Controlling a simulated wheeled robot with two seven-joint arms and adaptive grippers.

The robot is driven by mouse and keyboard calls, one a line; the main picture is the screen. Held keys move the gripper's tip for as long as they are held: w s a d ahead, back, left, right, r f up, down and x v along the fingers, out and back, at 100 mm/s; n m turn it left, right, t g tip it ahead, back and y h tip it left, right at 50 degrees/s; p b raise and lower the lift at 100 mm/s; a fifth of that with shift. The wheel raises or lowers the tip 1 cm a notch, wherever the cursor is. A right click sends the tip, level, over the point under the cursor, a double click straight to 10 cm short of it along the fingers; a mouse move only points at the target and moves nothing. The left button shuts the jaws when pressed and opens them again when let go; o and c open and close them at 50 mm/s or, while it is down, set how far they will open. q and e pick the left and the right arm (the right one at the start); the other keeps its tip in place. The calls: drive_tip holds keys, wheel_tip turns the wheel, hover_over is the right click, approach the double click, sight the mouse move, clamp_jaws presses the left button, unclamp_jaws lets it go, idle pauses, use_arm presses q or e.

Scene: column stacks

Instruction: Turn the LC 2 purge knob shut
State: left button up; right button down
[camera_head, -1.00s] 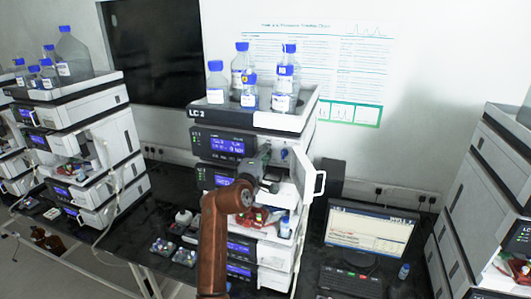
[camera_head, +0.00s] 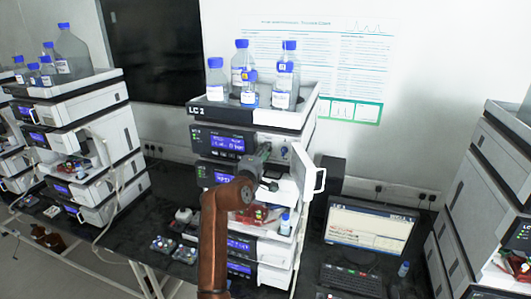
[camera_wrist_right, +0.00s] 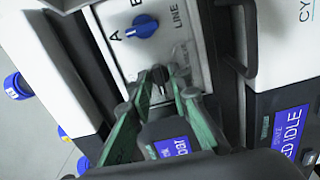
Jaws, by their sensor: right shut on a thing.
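The LC 2 stack (camera_head: 222,119) stands in the middle of the head view with its side door open. My right gripper (camera_head: 266,156) reaches into the bay behind that door. In the right wrist view its green fingers (camera_wrist_right: 160,82) are closed on a small dark knob (camera_wrist_right: 158,73) on the light panel, taken as the purge knob. The fingertips partly cover the knob and its label, so its angle is hard to read. A blue selector knob (camera_wrist_right: 145,27) sits beside it, near the letters A, B and LINE. My left gripper is not in view.
The open white door (camera_head: 305,175) with its handle stands just right of my gripper. Capped bottles (camera_head: 285,80) stand on top of the stack. A monitor (camera_head: 371,228) and keyboard are to the right. Other stacks (camera_head: 75,110) flank both sides.

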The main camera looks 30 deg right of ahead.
drive_tip(key=m+b, duration=0.2)
drive_tip(key=m, duration=0.1)
drive_tip(key=shift+f+m, duration=0.2)
drive_tip(key=shift+m, duration=0.1)
drive_tip(key=m+b, duration=0.2)
drive_tip(key=m, duration=0.3)
drive_tip(key=shift+b, duration=0.4)
drive_tip(key=m+b, duration=0.2)
drive_tip(key=m, duration=0.2)
drive_tip(key=shift+m, duration=0.4)
drive_tip(key=shift+m+b, duration=1.1)
drive_tip(key=shift+m, duration=0.9)
drive_tip(key=c, duration=2.1)
unclamp_jaws()
drive_tip(key=shift+r, duration=0.1)
